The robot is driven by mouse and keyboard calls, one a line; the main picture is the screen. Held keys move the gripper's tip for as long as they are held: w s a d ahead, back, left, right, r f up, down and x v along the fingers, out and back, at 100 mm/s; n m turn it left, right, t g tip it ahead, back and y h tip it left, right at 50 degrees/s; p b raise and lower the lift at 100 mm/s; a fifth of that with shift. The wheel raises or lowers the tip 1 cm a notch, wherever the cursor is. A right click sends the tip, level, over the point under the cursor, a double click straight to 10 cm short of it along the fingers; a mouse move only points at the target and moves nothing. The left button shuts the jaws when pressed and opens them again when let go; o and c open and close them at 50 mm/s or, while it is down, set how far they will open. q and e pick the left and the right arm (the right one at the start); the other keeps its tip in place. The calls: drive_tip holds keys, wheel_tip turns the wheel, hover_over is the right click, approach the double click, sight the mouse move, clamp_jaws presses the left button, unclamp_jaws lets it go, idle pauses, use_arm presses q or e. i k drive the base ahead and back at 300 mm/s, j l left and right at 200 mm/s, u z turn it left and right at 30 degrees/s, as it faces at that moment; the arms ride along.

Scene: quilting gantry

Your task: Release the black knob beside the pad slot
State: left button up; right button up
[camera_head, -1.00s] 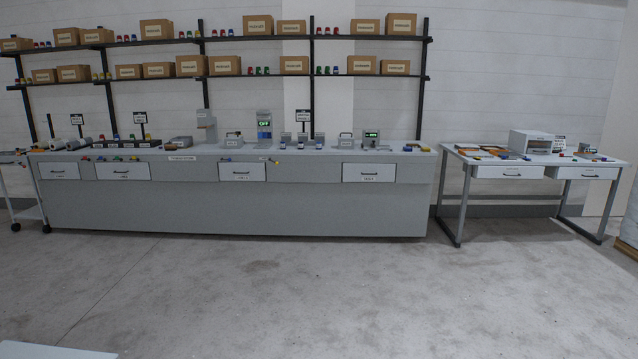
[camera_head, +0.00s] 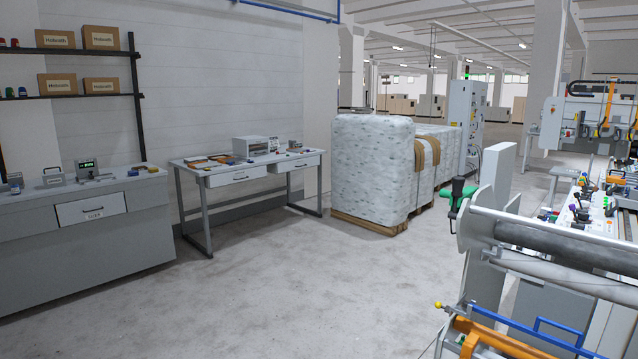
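The quilting gantry machine (camera_head: 545,238) shows at the right of the head view, with a large grey roller along its near side. Several small knobs and controls (camera_head: 582,208) sit on its panel behind the roller. Some of them look black, but they are too small to tell which one is beside a pad slot. I cannot make out the pad slot. Neither of my grippers is in view.
A grey bench (camera_head: 90,245) stands at the left and a small table (camera_head: 215,180) against the wall. Wrapped pallets (camera_head: 372,165) stand in the middle. A blue and orange frame (camera_head: 500,335) is near at lower right. The floor (camera_head: 290,290) between is open.

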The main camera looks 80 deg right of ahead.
sight(457, 182)
drive_tip(key=z, duration=3.1)
